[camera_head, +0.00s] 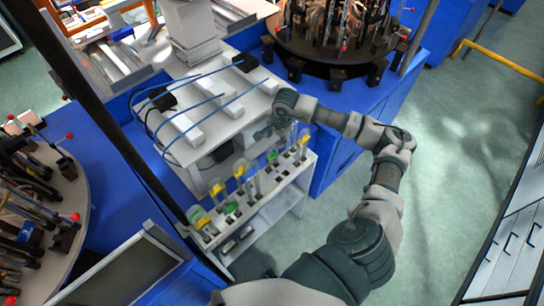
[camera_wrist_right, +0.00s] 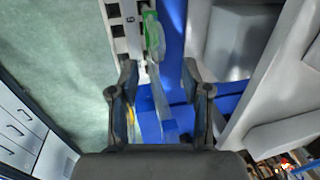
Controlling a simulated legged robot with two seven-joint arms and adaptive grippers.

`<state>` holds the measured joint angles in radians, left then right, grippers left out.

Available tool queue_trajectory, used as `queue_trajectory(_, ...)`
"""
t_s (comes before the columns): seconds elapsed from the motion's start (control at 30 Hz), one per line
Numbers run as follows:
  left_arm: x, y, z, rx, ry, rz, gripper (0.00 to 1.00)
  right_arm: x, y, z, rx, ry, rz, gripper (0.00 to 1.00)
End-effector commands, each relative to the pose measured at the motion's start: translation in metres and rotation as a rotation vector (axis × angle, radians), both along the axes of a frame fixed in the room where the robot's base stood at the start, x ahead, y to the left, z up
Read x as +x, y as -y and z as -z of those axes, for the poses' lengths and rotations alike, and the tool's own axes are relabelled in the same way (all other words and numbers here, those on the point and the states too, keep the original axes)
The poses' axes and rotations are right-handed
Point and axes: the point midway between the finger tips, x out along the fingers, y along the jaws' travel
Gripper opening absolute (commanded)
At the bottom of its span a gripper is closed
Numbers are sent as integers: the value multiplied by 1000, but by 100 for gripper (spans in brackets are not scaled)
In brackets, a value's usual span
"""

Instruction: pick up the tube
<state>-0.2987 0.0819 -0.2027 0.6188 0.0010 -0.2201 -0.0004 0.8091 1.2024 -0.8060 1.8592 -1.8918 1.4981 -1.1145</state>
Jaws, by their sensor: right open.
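A white rack (camera_head: 262,208) in the head view holds several clear tubes with yellow or green parts. In the right wrist view, a clear tube (camera_wrist_right: 158,88) with a green part (camera_wrist_right: 151,30) lies in the gap between my right fingers, with space on both sides. My right gripper is open and empty; its fingers (camera_wrist_right: 159,72) point toward the rack (camera_wrist_right: 133,42). In the head view the right gripper (camera_head: 270,132) is at the rack's far end, small and partly hidden by its wrist. My left gripper is not in view.
A white machine (camera_head: 212,118) with blue cables stands beside the rack on a blue bench. A dark monitor (camera_head: 125,275) is at the lower left. Green floor (camera_head: 455,150) is clear on the right.

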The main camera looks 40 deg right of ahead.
Motion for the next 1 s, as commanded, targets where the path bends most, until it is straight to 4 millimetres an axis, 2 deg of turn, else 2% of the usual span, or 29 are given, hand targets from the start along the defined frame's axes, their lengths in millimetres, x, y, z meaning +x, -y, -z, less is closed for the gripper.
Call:
queue_trajectory(0.2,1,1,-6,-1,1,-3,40,1,-1,16,1,-1,0,48)
queue_trajectory(0.37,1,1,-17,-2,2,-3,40,6,-7,40,3,-3,-1,48)
queue_trajectory(0.5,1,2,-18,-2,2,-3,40,9,-6,58,1,-2,2,48)
queue_trajectory(0.77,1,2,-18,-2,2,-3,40,10,-7,62,0,1,1,48)
queue_trajectory(0.97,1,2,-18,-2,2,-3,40,10,-7,61,0,0,1,0)
queue_trajectory(1.0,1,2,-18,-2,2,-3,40,10,-7,61,0,0,1,0)
